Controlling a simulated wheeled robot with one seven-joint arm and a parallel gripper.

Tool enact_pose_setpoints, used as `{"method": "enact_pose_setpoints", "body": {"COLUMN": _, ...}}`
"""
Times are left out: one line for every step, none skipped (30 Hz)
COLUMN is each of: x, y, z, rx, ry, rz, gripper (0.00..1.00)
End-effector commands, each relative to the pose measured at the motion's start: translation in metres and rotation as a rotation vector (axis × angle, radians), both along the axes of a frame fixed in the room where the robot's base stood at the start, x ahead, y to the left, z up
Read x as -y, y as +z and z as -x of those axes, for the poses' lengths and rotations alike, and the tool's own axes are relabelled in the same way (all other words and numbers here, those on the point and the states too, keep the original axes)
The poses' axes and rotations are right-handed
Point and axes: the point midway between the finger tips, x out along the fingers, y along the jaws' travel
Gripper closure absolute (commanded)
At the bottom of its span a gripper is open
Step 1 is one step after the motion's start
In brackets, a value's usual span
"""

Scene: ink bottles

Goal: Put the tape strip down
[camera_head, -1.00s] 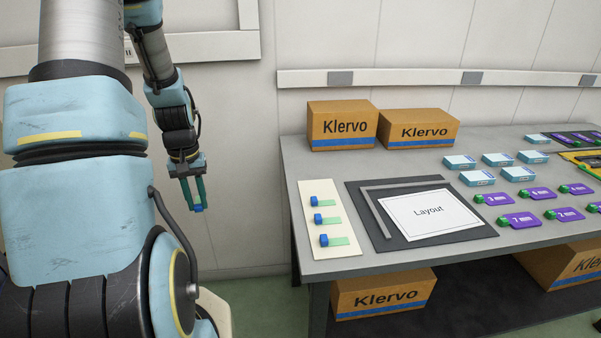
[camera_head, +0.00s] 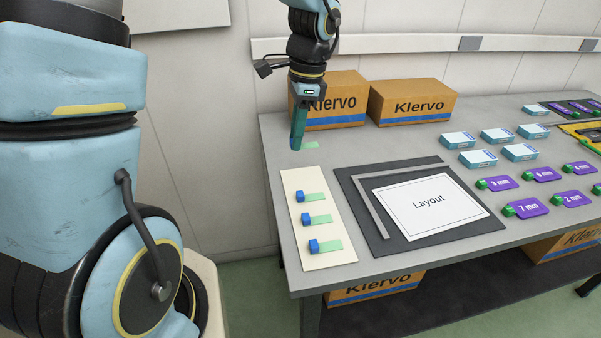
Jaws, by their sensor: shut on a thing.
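My gripper (camera_head: 296,145) points down over the back left of the table, shut on a tape strip. The strip's pale green part (camera_head: 311,145) sticks out to the right of the fingertips. The fingers hide most of its blue tab. It is low, near the table surface, and I cannot tell whether it touches. A cream board (camera_head: 330,261) lies in front of the gripper, carrying three more strips with blue tabs and green tails: a back one (camera_head: 316,197), a middle one (camera_head: 321,219) and a front one (camera_head: 328,245).
A dark mat (camera_head: 391,244) with a grey corner bar (camera_head: 371,205) and a Layout sheet (camera_head: 428,208) lies right of the board. A Klervo box (camera_head: 338,83) stands just behind the gripper, another (camera_head: 412,101) beside it. Pale blue boxes and purple tags fill the right side.

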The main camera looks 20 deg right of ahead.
Motion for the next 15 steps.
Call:
{"method": "enact_pose_setpoints", "body": {"x": -0.001, "y": -0.01, "z": 0.001, "rx": -0.006, "ry": -0.003, "rz": -0.006, "gripper": 0.96}}
{"method": "enact_pose_setpoints", "body": {"x": -0.001, "y": -0.016, "z": 0.001, "rx": -0.006, "ry": -0.001, "rz": -0.005, "gripper": 0.96}}
{"method": "enact_pose_setpoints", "body": {"x": -0.001, "y": -0.024, "z": 0.001, "rx": -0.006, "ry": 0.001, "rz": -0.005, "gripper": 0.96}}
{"method": "enact_pose_setpoints", "body": {"x": -0.001, "y": -0.029, "z": 0.001, "rx": -0.006, "ry": 0.0, "rz": -0.005, "gripper": 0.96}}
{"method": "enact_pose_setpoints", "body": {"x": -0.001, "y": -0.034, "z": 0.001, "rx": -0.006, "ry": 0.0, "rz": -0.004, "gripper": 0.96}}
{"method": "enact_pose_setpoints", "body": {"x": -0.001, "y": -0.039, "z": 0.001, "rx": -0.006, "ry": 0.001, "rz": -0.004, "gripper": 0.96}}
{"method": "enact_pose_setpoints", "body": {"x": -0.001, "y": -0.042, "z": 0.001, "rx": -0.005, "ry": 0.002, "rz": -0.003, "gripper": 0.96}}
{"method": "enact_pose_setpoints", "body": {"x": -0.001, "y": -0.045, "z": 0.001, "rx": -0.004, "ry": 0.003, "rz": -0.001, "gripper": 0.96}}
{"method": "enact_pose_setpoints", "body": {"x": -0.001, "y": -0.048, "z": 0.0, "rx": -0.003, "ry": 0.002, "rz": -0.001, "gripper": 0.96}}
{"method": "enact_pose_setpoints", "body": {"x": -0.001, "y": -0.049, "z": 0.0, "rx": -0.004, "ry": 0.003, "rz": -0.001, "gripper": 0.96}}
{"method": "enact_pose_setpoints", "body": {"x": -0.001, "y": -0.051, "z": 0.0, "rx": -0.003, "ry": 0.004, "rz": -0.002, "gripper": 0.96}}
{"method": "enact_pose_setpoints", "body": {"x": -0.001, "y": -0.055, "z": 0.0, "rx": -0.002, "ry": 0.003, "rz": -0.001, "gripper": 0.96}}
{"method": "enact_pose_setpoints", "body": {"x": -0.001, "y": -0.058, "z": 0.0, "rx": -0.002, "ry": 0.004, "rz": -0.001, "gripper": 0.96}}
{"method": "enact_pose_setpoints", "body": {"x": -0.001, "y": -0.061, "z": 0.0, "rx": -0.004, "ry": 0.005, "rz": -0.002, "gripper": 0.96}}
{"method": "enact_pose_setpoints", "body": {"x": -0.001, "y": -0.067, "z": 0.001, "rx": -0.005, "ry": 0.005, "rz": -0.003, "gripper": 0.96}}
